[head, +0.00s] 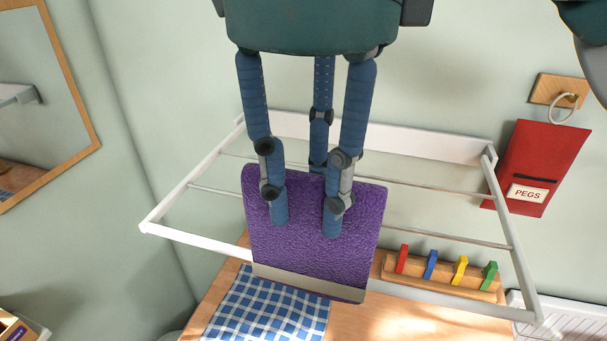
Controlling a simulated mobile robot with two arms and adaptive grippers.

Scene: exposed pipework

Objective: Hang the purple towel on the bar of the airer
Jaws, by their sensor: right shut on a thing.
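The purple towel (300,255) is a flat, textured rectangle with a beige band along its lower edge. My right gripper (305,205) comes down from the top middle of the head view, its blue fingers shut on the towel's upper part. The white airer (185,202) is fixed to the wall, with several thin bars (450,237) across its frame. The towel covers the middle of the bars and of the front rail in the picture. I cannot tell whether it touches them. My left gripper is not in view.
Below are a wooden surface (385,325) with a blue checked cloth (265,310) and a wooden rack (440,278) of coloured pegs. A red PEGS bag (545,160) hangs at the right. A wood-framed mirror (45,110) is at the left. The airer's left and right parts are bare.

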